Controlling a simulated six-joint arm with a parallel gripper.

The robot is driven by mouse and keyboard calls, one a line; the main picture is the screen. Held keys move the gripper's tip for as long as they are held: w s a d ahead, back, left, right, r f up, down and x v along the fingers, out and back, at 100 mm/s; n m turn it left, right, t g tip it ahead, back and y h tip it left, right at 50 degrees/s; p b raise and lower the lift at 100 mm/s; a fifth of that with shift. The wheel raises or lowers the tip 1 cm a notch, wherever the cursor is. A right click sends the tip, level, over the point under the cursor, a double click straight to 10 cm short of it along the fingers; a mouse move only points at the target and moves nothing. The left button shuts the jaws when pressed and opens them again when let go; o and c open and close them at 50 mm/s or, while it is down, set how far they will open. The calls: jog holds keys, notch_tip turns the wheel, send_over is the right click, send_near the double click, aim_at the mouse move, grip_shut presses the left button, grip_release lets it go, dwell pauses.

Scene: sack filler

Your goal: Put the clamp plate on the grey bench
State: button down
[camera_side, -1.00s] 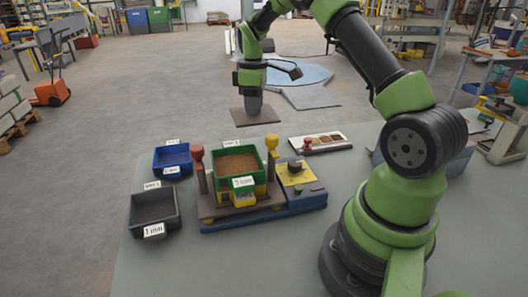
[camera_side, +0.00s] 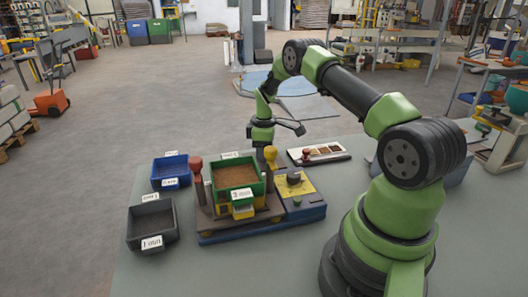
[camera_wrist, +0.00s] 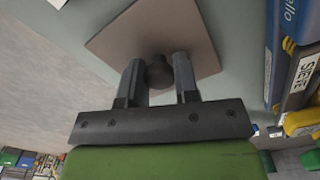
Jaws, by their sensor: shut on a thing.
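The clamp plate (camera_wrist: 130,38) is a flat brown square with a dark round knob (camera_wrist: 158,70) in its middle. In the wrist view my gripper (camera_wrist: 157,84) has its two fingers on either side of the knob, shut on it. The grey bench (camera_wrist: 236,25) shows beyond the plate; I cannot tell whether the plate touches it. In the side view my gripper (camera_side: 262,144) is low at the back of the grey bench (camera_side: 145,274), behind the filler. The plate is hidden there by the green box.
The filler (camera_side: 258,223) has a green box (camera_side: 237,178) of brown grain and red and yellow knobs. Blue (camera_side: 171,172) and dark grey (camera_side: 152,220) bins stand left of it. A sample tray (camera_side: 320,154) lies behind right. The bench front is clear.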

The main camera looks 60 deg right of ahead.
jog(key=shift+f, duration=0.1)
jog(key=c, duration=0.9)
grip_release()
jog(key=shift+o, duration=0.2)
